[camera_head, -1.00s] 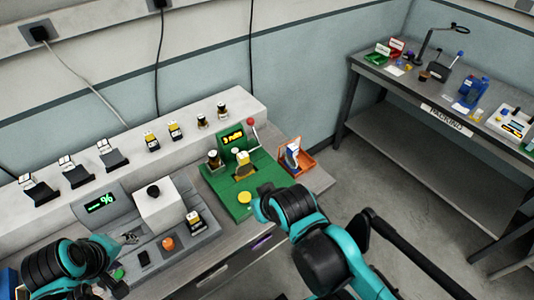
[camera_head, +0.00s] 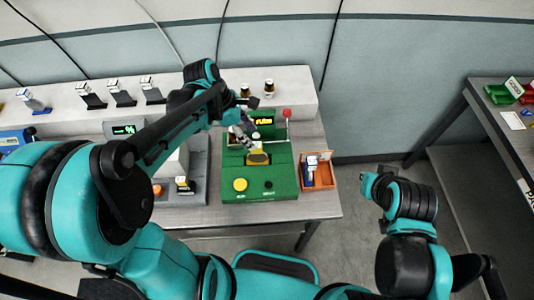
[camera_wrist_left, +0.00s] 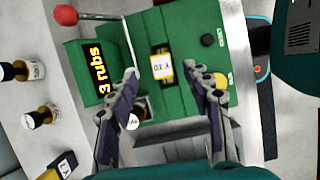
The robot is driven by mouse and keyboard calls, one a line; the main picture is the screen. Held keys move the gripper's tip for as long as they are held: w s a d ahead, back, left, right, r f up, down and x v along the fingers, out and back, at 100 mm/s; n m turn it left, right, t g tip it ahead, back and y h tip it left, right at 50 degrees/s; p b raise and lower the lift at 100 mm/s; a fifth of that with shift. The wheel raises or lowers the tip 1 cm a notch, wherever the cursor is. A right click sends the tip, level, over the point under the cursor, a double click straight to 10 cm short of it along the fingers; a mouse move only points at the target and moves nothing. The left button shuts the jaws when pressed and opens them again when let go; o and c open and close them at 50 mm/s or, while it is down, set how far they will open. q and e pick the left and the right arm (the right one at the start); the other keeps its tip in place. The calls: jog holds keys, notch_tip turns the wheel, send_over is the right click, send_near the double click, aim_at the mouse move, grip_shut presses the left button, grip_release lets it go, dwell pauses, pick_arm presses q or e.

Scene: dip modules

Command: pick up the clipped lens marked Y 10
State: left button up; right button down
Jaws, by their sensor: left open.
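The clipped lens marked Y 10 (camera_wrist_left: 161,68) shows a white label and yellow edges. It sits in a slot of the green rubbing station (camera_wrist_left: 190,25). My left gripper (camera_head: 250,137) is over the station. In the left wrist view its two fingers (camera_wrist_left: 163,84) are apart, with the lens just beyond and between their tips, and nothing is held. My right gripper (camera_head: 373,182) is off over the floor at the right; its fingers are not clear.
The station has a "3 rubs" display (camera_wrist_left: 101,72), a red-knobbed lever (camera_head: 287,114) and a yellow button (camera_head: 240,185). A white-topped bottle (camera_wrist_left: 134,120) stands near one left finger. An orange tray (camera_head: 320,182) is right of the station. Several items stand on the back ledge.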

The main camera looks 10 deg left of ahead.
aim_at(257, 145)
pick_arm(q)
jog(key=b+x, duration=0.2)
jog(key=x, duration=0.4)
jog(key=shift+s+a+f, duration=0.15)
jog(key=shift+f, duration=0.05)
grip_shut()
